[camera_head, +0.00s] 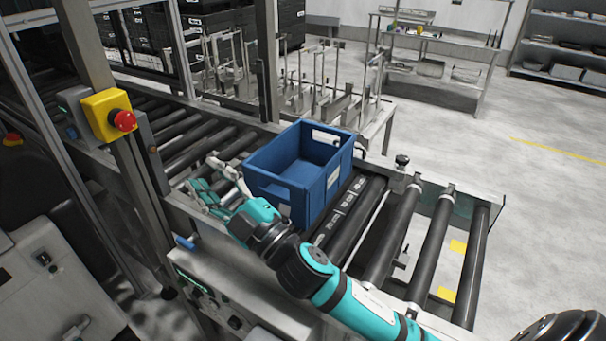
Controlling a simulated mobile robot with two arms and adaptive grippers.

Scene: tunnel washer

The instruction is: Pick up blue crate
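The blue crate (293,179) stands upright on the roller conveyor (345,222), near the middle of the view. It is open at the top and looks empty, with a handle slot in its near left end and white labels on it. My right gripper (204,174) is at the left of the crate, over the rollers, at the end of the teal and black arm that comes in from the lower right. Its fingers look spread, with nothing between them. I cannot tell whether it touches the crate. My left gripper is not in view.
A metal post with a yellow box and red emergency button (124,120) stands left of my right gripper. A metal rack (345,105) with upright rods is behind the crate. A control panel (210,298) is below the conveyor. Open floor (520,190) lies to the right.

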